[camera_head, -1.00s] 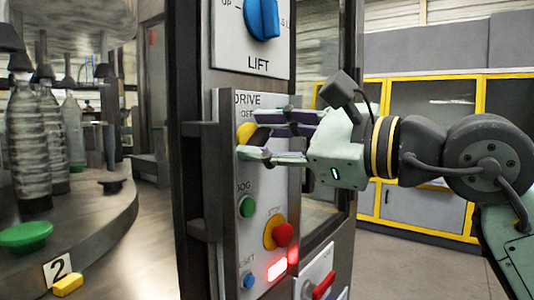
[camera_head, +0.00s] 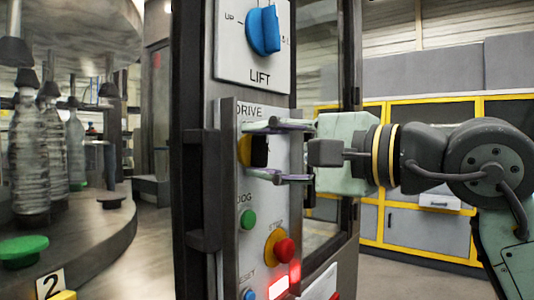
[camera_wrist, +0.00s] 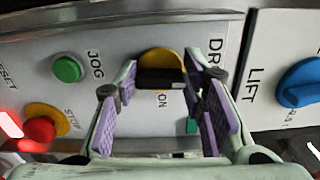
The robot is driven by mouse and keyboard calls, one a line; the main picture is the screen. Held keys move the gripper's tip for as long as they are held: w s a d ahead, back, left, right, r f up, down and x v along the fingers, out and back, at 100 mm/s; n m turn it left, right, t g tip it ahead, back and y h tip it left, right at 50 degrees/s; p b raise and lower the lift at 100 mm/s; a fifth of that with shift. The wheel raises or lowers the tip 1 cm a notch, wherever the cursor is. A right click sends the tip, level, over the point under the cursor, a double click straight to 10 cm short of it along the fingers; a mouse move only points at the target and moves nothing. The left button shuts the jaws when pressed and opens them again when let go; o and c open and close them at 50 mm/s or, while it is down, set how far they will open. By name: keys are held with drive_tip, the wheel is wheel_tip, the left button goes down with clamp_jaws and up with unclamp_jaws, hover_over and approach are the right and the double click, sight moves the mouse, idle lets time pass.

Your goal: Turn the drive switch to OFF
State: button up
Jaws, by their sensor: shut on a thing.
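The drive switch has a round yellow base and a black handle (camera_head: 259,152) on the grey DRIVE panel (camera_head: 245,195). In the head view the handle stands about upright. In the wrist view the switch (camera_wrist: 160,72) lies between the fingers, its handle along the picture's width, with the ON mark below it. The OFF mark is hidden. My gripper (camera_head: 279,151) has one finger above the handle and one below in the head view. The gripper (camera_wrist: 161,105) is shut on the switch, though the contact itself is hard to see.
Below on the panel are a green JOG button (camera_head: 248,219) and a red STOP button (camera_head: 284,249) on yellow, with a lit red lamp (camera_head: 279,287). The blue LIFT knob (camera_head: 264,30) is above. Bottles (camera_head: 40,150) stand at left.

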drive_tip(key=shift+n, duration=0.5)
drive_tip(key=o, duration=0.9)
drive_tip(key=shift+c, duration=0.2)
drive_tip(key=v, duration=1.2)
